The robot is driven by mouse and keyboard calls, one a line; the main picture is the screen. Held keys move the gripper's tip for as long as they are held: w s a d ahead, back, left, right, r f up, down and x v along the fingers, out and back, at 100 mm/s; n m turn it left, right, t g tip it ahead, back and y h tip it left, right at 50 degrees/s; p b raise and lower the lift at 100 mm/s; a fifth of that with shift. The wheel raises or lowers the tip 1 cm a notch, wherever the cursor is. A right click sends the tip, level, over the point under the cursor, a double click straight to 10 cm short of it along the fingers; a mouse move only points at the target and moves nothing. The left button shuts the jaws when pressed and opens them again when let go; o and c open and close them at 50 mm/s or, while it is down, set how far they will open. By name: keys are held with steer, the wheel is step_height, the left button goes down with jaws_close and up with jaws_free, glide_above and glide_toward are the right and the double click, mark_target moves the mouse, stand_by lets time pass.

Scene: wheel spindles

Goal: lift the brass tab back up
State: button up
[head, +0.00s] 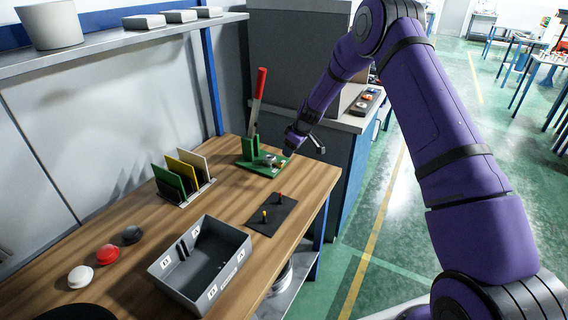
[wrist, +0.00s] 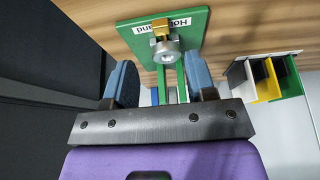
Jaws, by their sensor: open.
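A green stand (head: 262,168) with a flat base sits at the far end of the wooden bench. It carries a silver metal spindle (head: 269,160). In the wrist view the green plate (wrist: 195,22) bears a white label, partly covered. The brass tab (wrist: 160,27) shows there just beyond the round silver spindle end (wrist: 165,49). Whether the tab is raised or lowered is hard to tell. My gripper (head: 308,146) is beside the stand on its right. In the wrist view my gripper (wrist: 162,78) is open, its blue fingers apart and empty, short of the spindle.
A red-handled upright piece (head: 260,87) rises behind the stand. A rack with green, yellow and white panels (head: 187,172) stands to its left. A black mat (head: 264,221) with small pegs and a grey divided bin (head: 164,268) lie nearer. A grey cabinet (head: 290,60) borders the back.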

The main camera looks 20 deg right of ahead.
mark_target(283, 164)
steer(key=x, duration=0.8)
steer(key=shift+f, duration=0.2)
